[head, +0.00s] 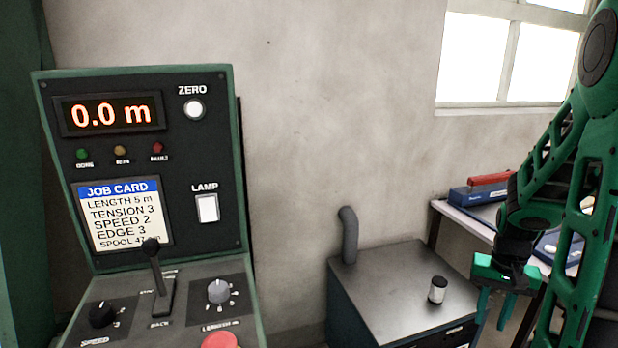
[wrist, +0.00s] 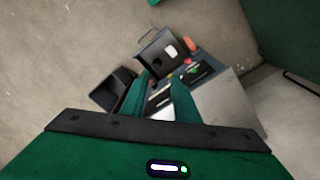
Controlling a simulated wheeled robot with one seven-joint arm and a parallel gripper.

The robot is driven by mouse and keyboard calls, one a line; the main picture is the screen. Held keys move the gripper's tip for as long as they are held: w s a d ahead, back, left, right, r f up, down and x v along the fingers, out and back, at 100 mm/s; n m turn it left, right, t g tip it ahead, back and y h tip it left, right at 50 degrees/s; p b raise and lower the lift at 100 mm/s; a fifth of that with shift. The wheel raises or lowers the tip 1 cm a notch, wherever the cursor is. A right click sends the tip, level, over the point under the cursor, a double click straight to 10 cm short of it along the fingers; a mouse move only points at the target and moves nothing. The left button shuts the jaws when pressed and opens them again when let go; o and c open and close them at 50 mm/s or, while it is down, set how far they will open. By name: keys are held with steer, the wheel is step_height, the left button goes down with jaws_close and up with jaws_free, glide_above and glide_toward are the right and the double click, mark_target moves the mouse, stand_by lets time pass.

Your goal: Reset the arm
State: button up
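My gripper (head: 491,318) hangs at the end of my green arm at the right of the head view. Its two green fingers point down and stand apart with nothing visible between them. It is to the right of a grey-topped cabinet (head: 390,290), in front of a table at the back right. In the wrist view my gripper (wrist: 160,84) also shows two separate fingers with no object held. The arm is bent, with its upper part reaching toward the top right.
A green control console (head: 240,165) stands at the left; its display (head: 109,114) reads 0.0 m. A small black-and-white cylinder (head: 438,290) stands on the cabinet, which has a bent pipe (head: 349,235). The table (head: 462,219) holds a blue and red item (head: 483,189).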

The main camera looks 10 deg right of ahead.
steer(key=s+a+r+n, duration=0.2)
steer(key=s+a+r, duration=0.8)
steer(key=s+a, duration=0.2)
steer(key=shift+s+a+r+y, duration=0.15)
steer(key=shift+s+a+y, duration=0.15)
steer(key=shift+s+y, duration=0.15)
